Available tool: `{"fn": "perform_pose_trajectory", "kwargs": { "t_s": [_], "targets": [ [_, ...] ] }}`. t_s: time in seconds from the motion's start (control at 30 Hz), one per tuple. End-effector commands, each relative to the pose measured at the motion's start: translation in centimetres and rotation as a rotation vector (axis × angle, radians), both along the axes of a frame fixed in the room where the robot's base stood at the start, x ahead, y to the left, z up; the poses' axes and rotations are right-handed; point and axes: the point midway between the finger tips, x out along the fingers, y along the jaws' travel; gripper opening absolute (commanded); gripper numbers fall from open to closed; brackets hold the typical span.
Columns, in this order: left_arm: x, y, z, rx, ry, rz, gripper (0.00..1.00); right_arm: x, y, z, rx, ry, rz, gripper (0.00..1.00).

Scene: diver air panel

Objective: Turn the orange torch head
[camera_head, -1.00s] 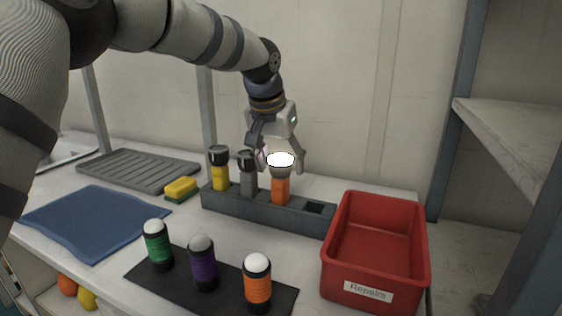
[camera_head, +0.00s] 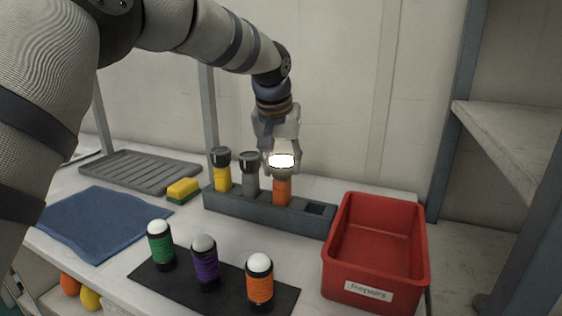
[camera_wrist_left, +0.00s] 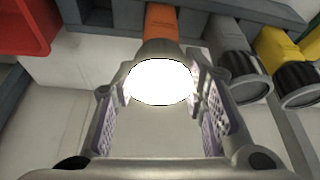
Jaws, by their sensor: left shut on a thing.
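The orange torch (camera_head: 282,192) stands upright in the dark grey rack, in the slot right of the grey torch. Its head (camera_head: 281,161) glows bright white at the top. My left gripper (camera_head: 282,162) comes down from above and behind and is shut on the head. In the left wrist view the lit head (camera_wrist_left: 160,82) sits between the two finger pads, and the orange body (camera_wrist_left: 162,22) runs away beyond it. The right gripper is not in view.
The rack (camera_head: 232,203) also holds a yellow torch (camera_head: 222,178) and a grey torch (camera_head: 250,181); its right slot is empty. A red bin (camera_head: 373,290) stands at right. Green, purple and orange lanterns stand on a black mat (camera_head: 225,283) in front.

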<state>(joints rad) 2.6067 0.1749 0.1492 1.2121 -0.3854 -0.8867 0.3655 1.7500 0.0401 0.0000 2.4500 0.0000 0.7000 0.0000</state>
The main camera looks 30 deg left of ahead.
Motion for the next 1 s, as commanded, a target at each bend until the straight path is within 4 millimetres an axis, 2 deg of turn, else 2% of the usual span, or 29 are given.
{"fn": "perform_pose_trajectory", "kwargs": {
  "t_s": [0.37, 0.8, 1.0],
  "targets": [
    [0.0, 0.0, -0.2, 0.004, 0.004, 0.347, 0.11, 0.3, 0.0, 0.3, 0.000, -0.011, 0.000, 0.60],
    [0.2, 0.0, -0.8, 0.005, 0.008, 0.765, 0.11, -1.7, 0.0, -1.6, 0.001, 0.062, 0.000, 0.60],
    [0.1, 0.0, -0.5, 0.002, 0.006, 0.893, 0.11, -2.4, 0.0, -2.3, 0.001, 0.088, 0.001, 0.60]
  ]
}}
